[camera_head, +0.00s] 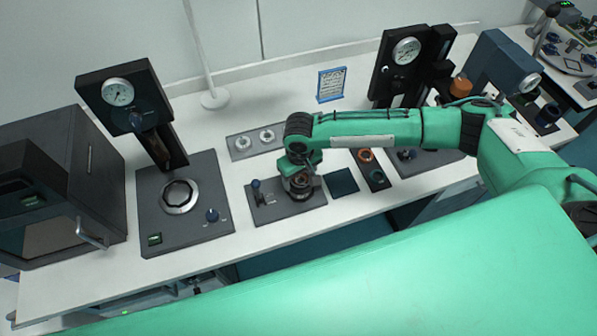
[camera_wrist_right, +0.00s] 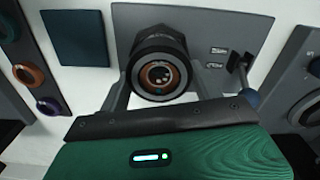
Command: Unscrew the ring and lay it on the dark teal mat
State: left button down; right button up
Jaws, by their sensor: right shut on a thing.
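The ring (camera_wrist_right: 137,80) is a dark grey collar around a round barrel with a copper-coloured inside (camera_wrist_right: 158,77), on a grey fixture plate (camera_head: 262,214). My right gripper (camera_wrist_right: 162,88) is shut on the ring, one finger on each side of it. In the head view my right gripper (camera_head: 299,182) points down over the fixture and partly hides the ring. I cannot tell how far the ring is threaded on. The dark teal mat (camera_head: 341,182) lies flat and bare just right of the fixture; it also shows at the upper left of the right wrist view (camera_wrist_right: 75,38). My left gripper is out of view.
A blue-knobbed lever (camera_head: 256,185) stands on the fixture plate, left of my gripper. A dark tray (camera_head: 380,187) with an orange ring (camera_head: 365,155) lies right of the mat. A gauge station (camera_head: 186,238) stands left. A small sign (camera_head: 331,85) stands behind.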

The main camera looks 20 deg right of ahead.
jog(key=shift+s+d+f, duration=0.15)
jog(key=shift+d+f, duration=0.05)
jog(key=shift+d, duration=0.1)
jog(key=o, duration=1)
jog(key=shift+s+d, duration=0.1)
jog(key=shift+d, duration=0.05)
jog(key=shift+o, duration=0.3)
jog(key=shift+d+r, duration=0.15)
jog(key=shift+a, duration=0.25)
jog(key=shift+c, duration=0.9)
jog(key=shift+a, duration=0.1)
